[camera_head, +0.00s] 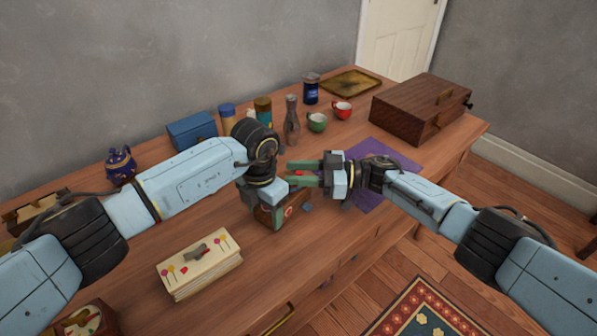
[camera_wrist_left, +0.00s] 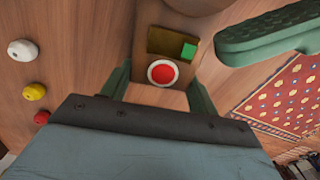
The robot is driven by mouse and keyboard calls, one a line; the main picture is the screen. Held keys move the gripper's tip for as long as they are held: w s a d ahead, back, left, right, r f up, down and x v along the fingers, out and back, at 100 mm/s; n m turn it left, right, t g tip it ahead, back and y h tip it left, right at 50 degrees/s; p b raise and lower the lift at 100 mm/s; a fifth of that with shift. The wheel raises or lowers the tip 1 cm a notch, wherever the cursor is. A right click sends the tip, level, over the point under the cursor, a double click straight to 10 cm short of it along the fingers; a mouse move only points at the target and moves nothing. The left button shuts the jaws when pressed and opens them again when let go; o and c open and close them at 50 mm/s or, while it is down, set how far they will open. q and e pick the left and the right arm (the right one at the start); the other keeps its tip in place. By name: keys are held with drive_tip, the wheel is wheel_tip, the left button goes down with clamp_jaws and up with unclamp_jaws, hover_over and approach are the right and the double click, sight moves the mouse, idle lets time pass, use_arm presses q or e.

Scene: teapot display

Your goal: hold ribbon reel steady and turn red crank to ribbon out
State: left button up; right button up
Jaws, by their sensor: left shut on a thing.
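The ribbon reel (camera_head: 268,217) shows in the head view as a small wooden box on the table, partly hidden by my left gripper. My left gripper (camera_head: 276,205) is shut on it from above. In the left wrist view its two green fingers (camera_wrist_left: 160,95) flank the wooden body, whose face has a red disc in a white ring (camera_wrist_left: 163,72), a brass plate and a green block. My right gripper (camera_head: 299,173) is just above and right of the reel, its green fingers apart and pointing left. A small red spot, possibly the crank, shows between them; contact is unclear.
A cream box with coloured pins (camera_head: 200,267) is at front left. A purple cloth (camera_head: 382,160) lies under my right arm. A wooden case (camera_head: 420,105), green cup (camera_head: 317,122), red cup (camera_head: 342,109) and carafe (camera_head: 291,122) stand behind. A blue teapot (camera_head: 120,166) is far left.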

drive_tip(key=shift+d, duration=0.1)
drive_tip(key=s+d, duration=0.1)
drive_tip(key=d, duration=1)
drive_tip(key=shift+s+d, duration=0.2)
drive_tip(key=shift+d, duration=0.2)
drive_tip(key=shift+o, duration=0.4)
drive_tip(key=s+a+r+n+t+h, duration=0.1)
drive_tip(key=a+r+n+h, duration=0.45)
drive_tip(key=n, duration=0.85)
drive_tip(key=s+a+r+n+h, duration=0.1)
drive_tip(key=a+r+n+h, duration=0.2)
drive_tip(key=r+n+h, duration=0.85)
drive_tip(key=w+a+f+n, duration=0.1)
drive_tip(key=f, duration=0.4)
drive_tip(key=w+a+f+n+y, duration=0.1)
drive_tip(key=f, duration=0.4)
drive_tip(key=w+a+f+n+y, duration=0.1)
drive_tip(key=f, duration=0.5)
